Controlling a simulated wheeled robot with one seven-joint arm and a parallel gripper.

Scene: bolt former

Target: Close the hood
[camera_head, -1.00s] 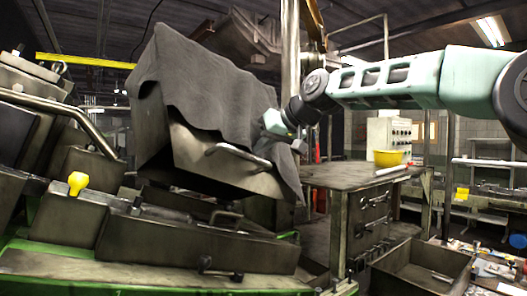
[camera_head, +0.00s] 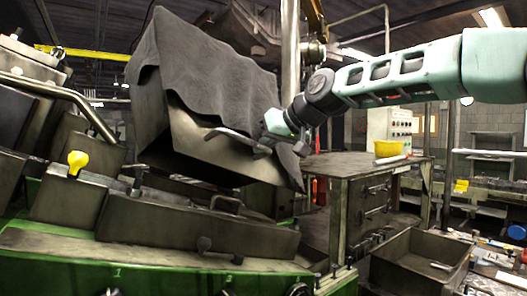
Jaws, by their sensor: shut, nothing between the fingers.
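The hood (camera_head: 185,135) is a large metal box-like cover, partly draped with a dark grey cloth (camera_head: 205,70). It stands tilted up above the machine bed, with a gap below its lower edge. A curved metal handle (camera_head: 232,139) sticks out from its front face. My gripper (camera_head: 268,146) is at the right end of the handle, in front of the hood. It is shut with nothing between its fingers. The fingertips are small and dark, and I cannot tell whether they touch the handle.
The green machine base (camera_head: 150,278) with metal blocks and a yellow knob (camera_head: 77,160) lies below and left. A metal workbench (camera_head: 355,167) with a yellow bowl (camera_head: 388,149) stands right of the hood. An open metal bin (camera_head: 418,265) is at the lower right.

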